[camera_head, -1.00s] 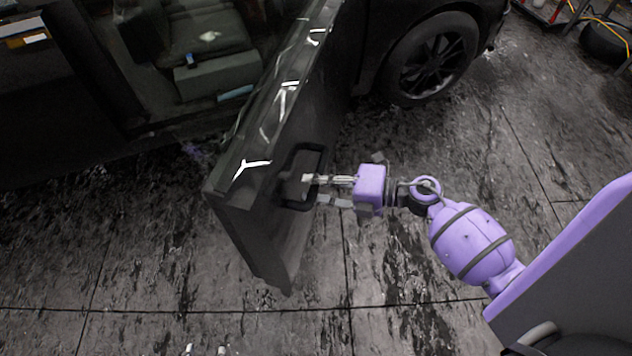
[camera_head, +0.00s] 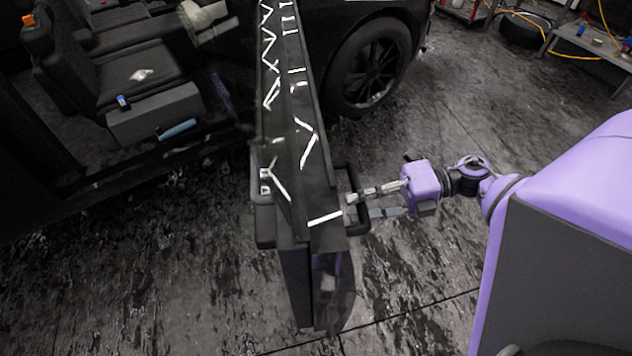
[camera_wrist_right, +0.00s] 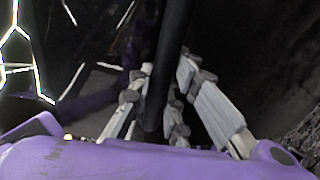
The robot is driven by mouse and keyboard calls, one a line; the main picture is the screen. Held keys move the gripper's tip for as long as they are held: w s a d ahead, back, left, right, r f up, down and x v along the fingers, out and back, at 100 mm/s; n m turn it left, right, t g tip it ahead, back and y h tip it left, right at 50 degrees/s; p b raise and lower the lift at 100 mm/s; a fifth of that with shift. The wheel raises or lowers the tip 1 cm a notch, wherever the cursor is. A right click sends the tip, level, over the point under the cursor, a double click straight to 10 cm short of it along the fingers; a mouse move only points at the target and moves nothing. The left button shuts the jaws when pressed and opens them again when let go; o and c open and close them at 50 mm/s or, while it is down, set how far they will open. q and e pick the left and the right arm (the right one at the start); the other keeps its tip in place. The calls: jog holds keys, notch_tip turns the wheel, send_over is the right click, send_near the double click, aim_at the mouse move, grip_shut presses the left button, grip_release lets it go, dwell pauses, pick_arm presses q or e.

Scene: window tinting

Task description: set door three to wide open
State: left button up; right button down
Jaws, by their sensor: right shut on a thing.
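The open car door (camera_head: 322,190) stands out from the dark car and is seen nearly edge-on from above, with white streaks along its top. A black loop handle (camera_head: 350,170) sits on its right side. My right gripper (camera_head: 362,206) is at this handle, shut on it, with its arm coming from the right. In the right wrist view, the handle bar (camera_wrist_right: 168,60) runs between the pale fingers of my gripper (camera_wrist_right: 160,95). I cannot tell from the pictures which number this door bears. My left gripper is not in view.
The car's seat (camera_head: 135,75) shows through the opening at left. The front wheel (camera_head: 370,65) is right of the door. A low bench (camera_head: 595,45) with cables stands at the far right. The dark, stained floor (camera_head: 440,290) is open below and right of the door.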

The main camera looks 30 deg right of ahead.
jog(key=s+d+g+b, duration=0.1)
jog(key=s+d+b, duration=0.1)
jog(key=d, duration=0.4)
jog(key=shift+d+f+n, duration=0.15)
jog(key=shift+d+n, duration=0.1)
jog(key=shift+n, duration=0.15)
jog(key=c, duration=1.8)
grip_release()
jog(key=shift+s+d, duration=0.1)
jog(key=shift+s, duration=0.05)
jog(key=shift+c, duration=0.2)
jog(key=shift+o, duration=1)
jog(key=shift+d, duration=0.1)
jog(key=v, duration=1.2)
jog(key=shift+f, duration=0.1)
